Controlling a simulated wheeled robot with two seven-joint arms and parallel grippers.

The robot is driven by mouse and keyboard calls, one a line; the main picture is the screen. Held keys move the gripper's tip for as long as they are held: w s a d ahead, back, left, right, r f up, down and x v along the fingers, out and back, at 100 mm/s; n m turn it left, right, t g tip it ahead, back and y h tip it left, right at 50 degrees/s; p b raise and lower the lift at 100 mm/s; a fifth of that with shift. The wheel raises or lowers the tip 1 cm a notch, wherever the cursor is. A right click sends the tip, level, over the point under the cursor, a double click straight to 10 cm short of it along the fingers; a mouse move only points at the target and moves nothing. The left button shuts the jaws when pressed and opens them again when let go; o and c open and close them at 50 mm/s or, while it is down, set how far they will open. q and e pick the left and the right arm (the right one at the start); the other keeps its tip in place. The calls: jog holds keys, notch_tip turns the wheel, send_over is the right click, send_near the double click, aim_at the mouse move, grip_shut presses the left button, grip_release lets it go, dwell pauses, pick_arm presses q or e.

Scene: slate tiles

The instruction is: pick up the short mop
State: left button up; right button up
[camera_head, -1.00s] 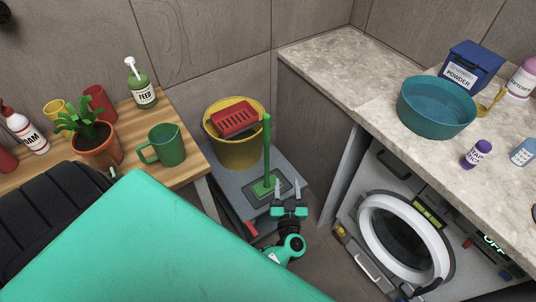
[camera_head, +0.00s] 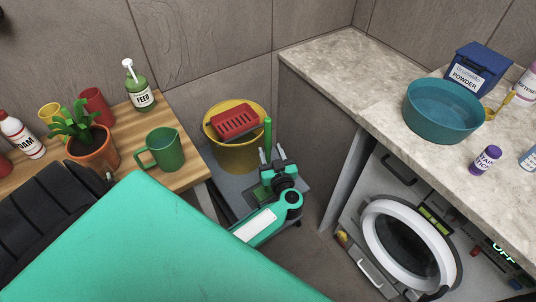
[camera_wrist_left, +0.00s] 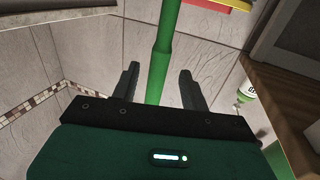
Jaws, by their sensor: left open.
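The short mop has an upright green handle (camera_head: 267,131) and stands on the grey cart behind my left gripper. Its base is mostly hidden by that gripper. My left gripper (camera_head: 271,151) is open, with its two fingers pointing up and away at the handle. In the left wrist view the green handle (camera_wrist_left: 164,45) rises between the two fingers (camera_wrist_left: 159,72), with gaps on both sides. I cannot tell how deep it sits between them. My right gripper is not in view.
A yellow bucket (camera_head: 237,155) with a red brush-like block (camera_head: 236,122) stands just behind the mop on the cart (camera_head: 235,184). A wooden bench (camera_head: 190,174) with a green jug (camera_head: 164,149) is left. A stone counter (camera_head: 360,85) and washing machine (camera_head: 362,258) are right.

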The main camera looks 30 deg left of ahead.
aim_at(269, 145)
pick_arm(q)
jog(key=x, duration=0.4)
jog(key=shift+r, duration=0.1)
jog(key=shift+d, duration=0.1)
grip_shut()
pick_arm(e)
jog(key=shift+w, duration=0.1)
pick_arm(q)
jog(key=shift+r, duration=0.15)
